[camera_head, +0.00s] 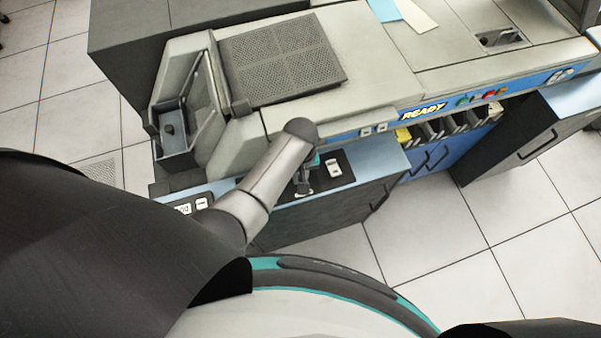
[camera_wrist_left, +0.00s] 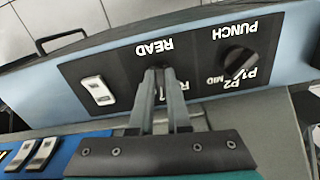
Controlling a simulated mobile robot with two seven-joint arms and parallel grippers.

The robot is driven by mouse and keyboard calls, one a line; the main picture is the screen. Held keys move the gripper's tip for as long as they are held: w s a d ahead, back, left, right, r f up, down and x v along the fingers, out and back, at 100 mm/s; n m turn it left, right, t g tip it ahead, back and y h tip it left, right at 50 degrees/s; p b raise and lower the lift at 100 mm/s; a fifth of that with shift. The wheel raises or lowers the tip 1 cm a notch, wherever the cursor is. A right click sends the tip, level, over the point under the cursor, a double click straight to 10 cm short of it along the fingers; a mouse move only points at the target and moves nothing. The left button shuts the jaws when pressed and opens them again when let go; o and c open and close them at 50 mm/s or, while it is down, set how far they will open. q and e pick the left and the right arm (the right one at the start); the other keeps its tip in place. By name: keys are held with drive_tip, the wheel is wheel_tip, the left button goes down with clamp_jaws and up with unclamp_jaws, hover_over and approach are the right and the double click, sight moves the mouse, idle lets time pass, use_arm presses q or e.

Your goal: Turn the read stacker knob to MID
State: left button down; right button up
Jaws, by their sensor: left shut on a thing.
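The read stacker knob, below the upside-down READ label (camera_wrist_left: 155,47) in the left wrist view, is mostly hidden between my fingers. My left gripper (camera_wrist_left: 160,82) is shut on it. The fingers cover part of the position labels under READ, so the knob's pointing direction cannot be told. The gripper also shows at the panel in the head view (camera_head: 303,186), partly behind my arm. My right gripper is not in view.
The black PUNCH knob (camera_wrist_left: 239,61) stands right of my fingers in the wrist view, with P1, P2 and MID labels beside it. A white rocker switch (camera_wrist_left: 97,91) is on the left of the panel. Card pockets (camera_head: 440,128) lie right of the panel.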

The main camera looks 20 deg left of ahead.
use_arm(q)
drive_tip(key=m+p, duration=0.2)
drive_tip(key=m, duration=0.1)
drive_tip(key=shift+a+r, duration=0.1)
drive_tip(key=shift+a, duration=0.05)
drive_tip(key=shift+a+m+p, duration=0.1)
drive_tip(key=shift+m+p, duration=0.55)
drive_tip(key=shift+m, duration=1.35)
drive_tip(key=c, duration=0.9)
unclamp_jaws()
